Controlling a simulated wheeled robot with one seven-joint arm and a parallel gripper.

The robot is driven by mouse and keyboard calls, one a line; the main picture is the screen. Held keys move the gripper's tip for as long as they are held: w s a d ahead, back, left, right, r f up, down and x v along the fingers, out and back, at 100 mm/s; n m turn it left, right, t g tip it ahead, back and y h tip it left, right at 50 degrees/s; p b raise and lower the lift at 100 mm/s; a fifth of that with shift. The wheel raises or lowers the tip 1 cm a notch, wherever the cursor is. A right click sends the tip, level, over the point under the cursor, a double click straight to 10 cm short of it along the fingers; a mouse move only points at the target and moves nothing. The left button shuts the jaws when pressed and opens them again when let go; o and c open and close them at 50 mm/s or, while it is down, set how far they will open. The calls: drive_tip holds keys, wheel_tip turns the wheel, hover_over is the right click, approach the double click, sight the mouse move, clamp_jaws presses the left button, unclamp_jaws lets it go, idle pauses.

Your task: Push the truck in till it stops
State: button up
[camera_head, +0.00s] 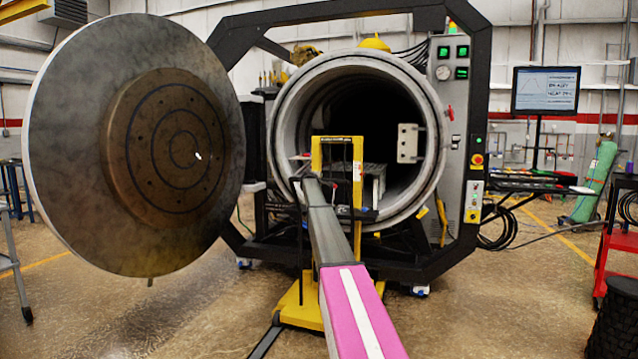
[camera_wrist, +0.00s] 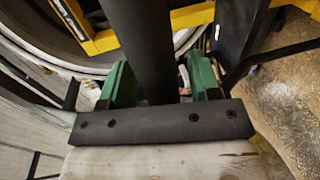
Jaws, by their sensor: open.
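The yellow truck (camera_head: 357,190) stands in front of the open round furnace mouth (camera_head: 283,135), its upright frame overlapping the opening. Its yellow base (camera_head: 300,308) is on the floor. A grey grid-like load (camera_head: 374,172) shows behind the frame at the mouth; how deep it sits is unclear. My arm reaches forward to the truck's left upright. In the wrist view my gripper (camera_wrist: 160,88) has its two green fingers apart on either side of a dark bar (camera_wrist: 143,40). Whether they touch the bar is unclear. The truck's yellow frame (camera_wrist: 195,16) shows beyond.
The large round furnace door (camera_head: 75,150) is swung open at the left. A control panel (camera_head: 474,160) is on the furnace's right side. A monitor (camera_head: 545,90), green gas cylinder (camera_head: 597,180) and red cart (camera_head: 612,240) stand right.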

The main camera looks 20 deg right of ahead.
drive_tip(key=v, duration=0.9)
drive_tip(key=shift+s+a, duration=0.15)
